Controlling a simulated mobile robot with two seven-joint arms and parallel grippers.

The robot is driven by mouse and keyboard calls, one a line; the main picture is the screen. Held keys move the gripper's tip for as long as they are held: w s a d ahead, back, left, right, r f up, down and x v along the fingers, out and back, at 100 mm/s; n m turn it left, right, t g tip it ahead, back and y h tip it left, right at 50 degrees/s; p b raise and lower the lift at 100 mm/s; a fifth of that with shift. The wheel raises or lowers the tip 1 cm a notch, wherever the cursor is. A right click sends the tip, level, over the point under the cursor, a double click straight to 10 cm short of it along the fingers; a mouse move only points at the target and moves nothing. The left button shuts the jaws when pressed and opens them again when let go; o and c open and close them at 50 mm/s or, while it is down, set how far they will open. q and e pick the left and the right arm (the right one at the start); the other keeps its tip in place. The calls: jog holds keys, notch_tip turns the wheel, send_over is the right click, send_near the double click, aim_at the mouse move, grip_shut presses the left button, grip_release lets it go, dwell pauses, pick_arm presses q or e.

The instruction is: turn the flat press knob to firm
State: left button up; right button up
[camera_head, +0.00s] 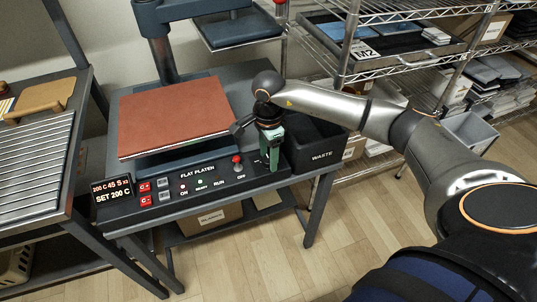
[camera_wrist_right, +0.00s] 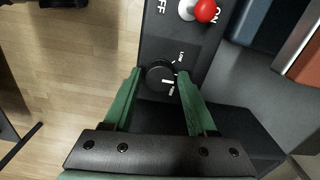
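The press knob (camera_wrist_right: 160,76) is a round black dial with a white mark on the black control panel (camera_wrist_right: 180,45). Small labels beside it are too small to read surely. My right gripper (camera_wrist_right: 159,80) has green fingers, one on either side of the knob, open with the knob between the tips. A thin gap shows on the left; I cannot tell if the right finger touches. In the head view my right gripper (camera_head: 270,160) points down at the panel's right end and hides the knob. My left gripper is not in view.
The red switch (camera_head: 236,159) stands just left of the right gripper, and a black waste bin (camera_head: 318,150) just right. The red-brown platen (camera_head: 174,115) lies behind the panel. A display (camera_head: 113,190) stands at its left end. Wire shelves (camera_head: 400,70) fill the right.

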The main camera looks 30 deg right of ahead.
grip_shut()
jog(key=shift+m, duration=0.3)
jog(key=m+p, duration=0.1)
jog(key=m, duration=0.5)
jog(key=shift+r, duration=0.1)
jog(key=shift+m+p, duration=0.45)
jog(key=shift+m, duration=1.25)
jog(key=shift+o, duration=1.6)
grip_release()
